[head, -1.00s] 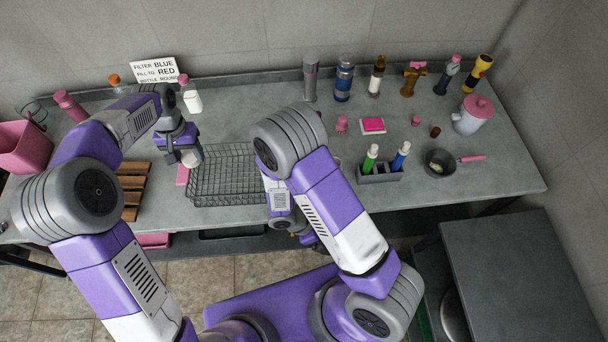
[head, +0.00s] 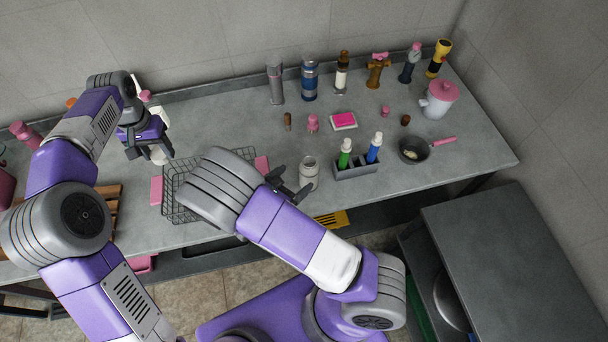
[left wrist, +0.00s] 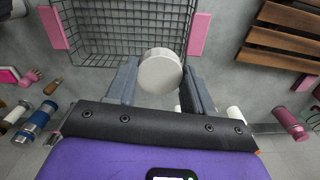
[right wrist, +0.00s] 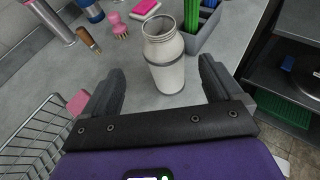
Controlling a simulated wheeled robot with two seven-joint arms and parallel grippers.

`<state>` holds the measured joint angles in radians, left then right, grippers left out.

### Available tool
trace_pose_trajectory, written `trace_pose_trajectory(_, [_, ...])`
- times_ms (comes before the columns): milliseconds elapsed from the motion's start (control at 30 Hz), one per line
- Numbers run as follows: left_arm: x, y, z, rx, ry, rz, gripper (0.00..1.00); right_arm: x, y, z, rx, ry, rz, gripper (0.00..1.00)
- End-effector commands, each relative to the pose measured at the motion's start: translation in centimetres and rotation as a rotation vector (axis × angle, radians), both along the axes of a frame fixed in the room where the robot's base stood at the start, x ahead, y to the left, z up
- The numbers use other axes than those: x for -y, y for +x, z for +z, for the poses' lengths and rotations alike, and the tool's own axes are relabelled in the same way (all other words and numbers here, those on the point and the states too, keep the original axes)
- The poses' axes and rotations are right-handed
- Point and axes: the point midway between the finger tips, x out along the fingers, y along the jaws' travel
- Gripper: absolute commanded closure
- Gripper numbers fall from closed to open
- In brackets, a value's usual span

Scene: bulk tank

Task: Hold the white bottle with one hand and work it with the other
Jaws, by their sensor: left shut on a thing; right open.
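My left gripper (head: 146,140) is shut on a white round-topped thing (head: 158,154) at the left of the wire basket. In the left wrist view its pale flat round end (left wrist: 160,72) shows between the fingers; the rest is hidden. My right gripper (head: 288,188) is open and empty. A whitish open-mouthed bottle (head: 309,172) stands upright on the table just right of it. In the right wrist view this bottle (right wrist: 165,58) is ahead of and between the spread fingers (right wrist: 165,88), apart from both. Another white bottle with a pink cap (head: 163,115) stands behind my left gripper, partly hidden.
The wire basket (head: 178,212) lies between my arms, partly covered by my right arm. A grey holder (head: 355,171) with green and blue bottles stands close right of the open-mouthed bottle. A pan (head: 413,150) is further right. Several bottles line the back. Table at the right front is clear.

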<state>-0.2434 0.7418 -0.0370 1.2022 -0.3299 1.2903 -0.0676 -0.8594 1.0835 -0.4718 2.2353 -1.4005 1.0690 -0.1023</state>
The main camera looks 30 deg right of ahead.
Motion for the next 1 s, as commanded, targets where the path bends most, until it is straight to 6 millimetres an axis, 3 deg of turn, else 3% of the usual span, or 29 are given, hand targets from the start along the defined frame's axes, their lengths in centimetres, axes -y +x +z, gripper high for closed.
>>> trace_pose_trajectory(200, [0.0, 0.0, -0.4, 0.0, 0.0, 0.0, 0.76, 3.2, 1.4, -1.6, -0.001, -0.001, -0.004, 0.07])
trace_pose_trajectory(667, [0.0, 0.0, -0.4, 0.0, 0.0, 0.001, 0.76, 4.1, 1.9, -2.0, -0.001, 0.001, -0.001, 0.07])
trace_pose_trajectory(1000, [0.0, 0.0, -0.9, 0.0, 0.0, 0.001, 0.76, 7.9, 3.2, -3.9, -0.001, 0.001, -0.003, 0.07])
